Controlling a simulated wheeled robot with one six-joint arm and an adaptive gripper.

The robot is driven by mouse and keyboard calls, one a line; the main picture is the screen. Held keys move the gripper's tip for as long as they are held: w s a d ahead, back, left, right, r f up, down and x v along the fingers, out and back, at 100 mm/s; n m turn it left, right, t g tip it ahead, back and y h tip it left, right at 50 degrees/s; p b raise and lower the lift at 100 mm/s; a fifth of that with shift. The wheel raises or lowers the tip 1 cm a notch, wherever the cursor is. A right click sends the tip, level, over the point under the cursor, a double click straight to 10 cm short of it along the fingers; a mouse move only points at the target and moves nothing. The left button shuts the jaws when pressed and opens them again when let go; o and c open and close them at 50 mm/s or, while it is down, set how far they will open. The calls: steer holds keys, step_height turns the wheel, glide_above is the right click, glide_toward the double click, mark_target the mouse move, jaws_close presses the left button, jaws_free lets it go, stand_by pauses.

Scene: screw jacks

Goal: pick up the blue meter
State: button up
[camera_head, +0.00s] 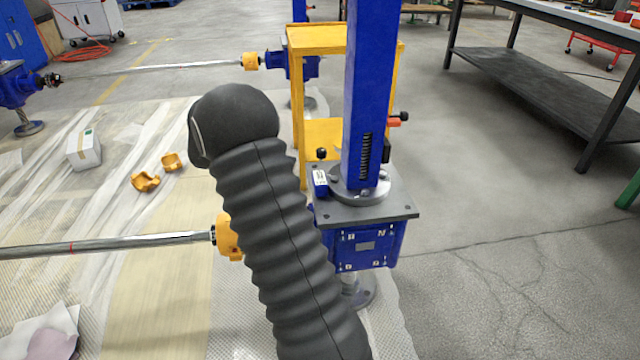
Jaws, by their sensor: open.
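A small blue and white device, which looks like the blue meter (320,182), stands on the grey top plate (400,210) of the nearest blue screw jack. It is at the plate's left corner, beside the round flange at the foot of the tall blue column (362,100). A small black knob shows just above it. My arm, in a black ribbed sleeve with a rounded dark end, passes just left of the jack in the picture. My gripper is not in view.
A yellow stand (320,38) is behind the jack. A metal shaft (110,244) runs left from the jack. Yellow coupling pieces (145,181) and a white box (84,149) lie on the sheeted floor. A workbench (560,80) is at back right; floor at right is clear.

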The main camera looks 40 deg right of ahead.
mark_target(313, 179)
steer(key=shift+x, duration=3.85)
steer(key=shift+a+f, duration=0.15)
steer(key=shift+c, duration=0.3)
steer(key=c, duration=1.4)
step_height(313, 179, up, 10)
steer(key=shift+f, duration=0.1)
steer(key=shift+w+a, duration=0.1)
